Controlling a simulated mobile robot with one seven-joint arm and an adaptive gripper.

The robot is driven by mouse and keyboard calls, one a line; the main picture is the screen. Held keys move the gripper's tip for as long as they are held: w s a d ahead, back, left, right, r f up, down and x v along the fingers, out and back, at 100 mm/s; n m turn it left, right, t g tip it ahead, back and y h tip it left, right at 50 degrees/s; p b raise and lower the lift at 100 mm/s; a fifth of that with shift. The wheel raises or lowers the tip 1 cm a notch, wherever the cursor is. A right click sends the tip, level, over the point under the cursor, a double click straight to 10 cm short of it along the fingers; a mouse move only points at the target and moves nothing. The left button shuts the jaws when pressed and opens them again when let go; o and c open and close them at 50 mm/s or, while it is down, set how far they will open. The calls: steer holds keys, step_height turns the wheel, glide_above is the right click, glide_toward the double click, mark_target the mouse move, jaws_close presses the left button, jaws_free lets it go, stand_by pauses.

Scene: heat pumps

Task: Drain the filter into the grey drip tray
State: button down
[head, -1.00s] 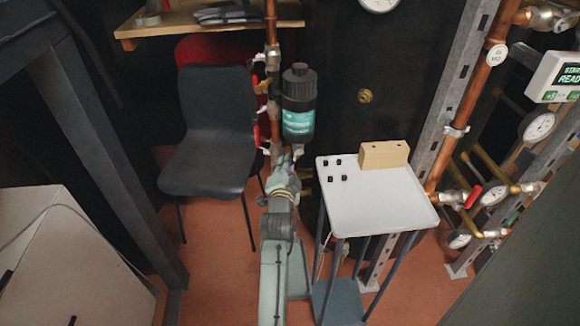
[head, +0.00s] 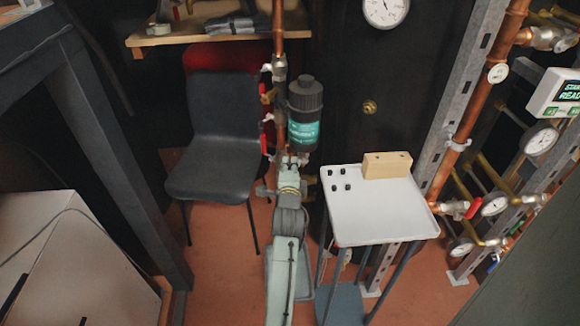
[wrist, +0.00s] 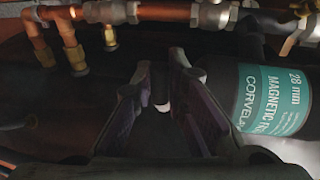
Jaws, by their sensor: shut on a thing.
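The filter (head: 304,115) is an upright dark cylinder with a grey cap and teal label on the copper pipe. In the wrist view the filter (wrist: 275,105) fills the right side, its label reading "28 mm MAGNETIC". My gripper (head: 292,159) is just under the filter's lower end. In the wrist view my gripper (wrist: 162,88) has its two dark fingers around a small pale part (wrist: 163,101). It is shut on this part, which is mostly hidden and cannot be clearly made out. I cannot pick out the grey drip tray for certain.
A white-topped stand (head: 375,212) with a wooden block (head: 387,165) and small black pieces is right of my arm. A dark chair (head: 222,130) is to the left. Copper pipes and gauges (head: 541,138) line the right. Red floor shows between.

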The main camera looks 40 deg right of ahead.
stand_by(0.3)
steer(key=c, duration=1.6)
jaws_free()
